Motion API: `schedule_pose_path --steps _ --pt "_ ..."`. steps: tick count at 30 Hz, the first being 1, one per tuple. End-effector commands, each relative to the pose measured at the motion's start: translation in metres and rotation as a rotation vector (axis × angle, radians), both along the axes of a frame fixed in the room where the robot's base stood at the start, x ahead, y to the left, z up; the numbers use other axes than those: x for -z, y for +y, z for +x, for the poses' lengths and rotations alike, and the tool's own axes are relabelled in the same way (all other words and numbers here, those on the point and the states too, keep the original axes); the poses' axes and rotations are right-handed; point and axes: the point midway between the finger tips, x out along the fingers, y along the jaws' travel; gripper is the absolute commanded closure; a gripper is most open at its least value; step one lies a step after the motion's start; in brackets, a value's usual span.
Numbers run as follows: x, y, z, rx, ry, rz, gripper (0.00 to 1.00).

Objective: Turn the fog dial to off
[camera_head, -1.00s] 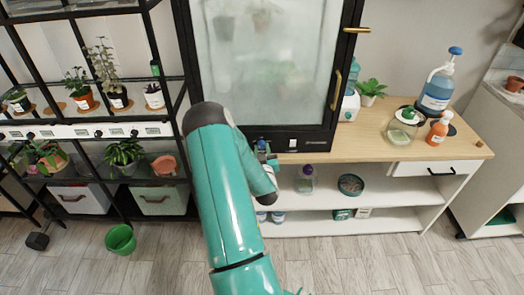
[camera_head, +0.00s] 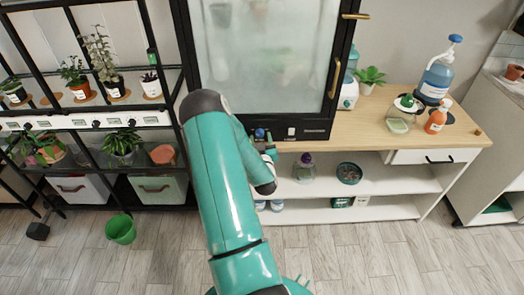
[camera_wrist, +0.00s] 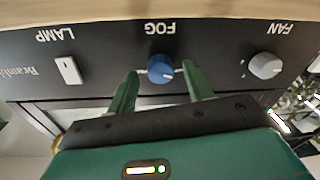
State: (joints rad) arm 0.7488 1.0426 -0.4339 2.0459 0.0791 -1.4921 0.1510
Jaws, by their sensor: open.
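The blue fog dial (camera_wrist: 161,68) sits on the black control panel under the upside-down word FOG in the wrist view. It also shows as a small blue spot (camera_head: 260,133) below the glass cabinet in the head view. My gripper (camera_wrist: 160,70) is open, with one green finger on each side of the dial. I cannot tell whether either finger touches it. Small pale marks flank the dial; its pointer setting is not clear. In the head view my gripper (camera_head: 269,147) is small and partly hidden by my arm, at the panel.
On the panel, a grey FAN dial (camera_wrist: 265,66) is to the right and a white LAMP switch (camera_wrist: 69,70) to the left. The frosted glass cabinet (camera_head: 265,60) stands on a wooden bench (camera_head: 400,140). A green bucket (camera_head: 120,229) is on the floor.

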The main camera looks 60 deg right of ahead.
Motion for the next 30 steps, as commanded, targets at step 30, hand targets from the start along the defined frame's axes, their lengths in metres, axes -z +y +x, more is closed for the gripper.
schedule_pose_path --steps 30 --pt "0.005 0.114 -0.066 0.001 0.000 0.000 0.49"
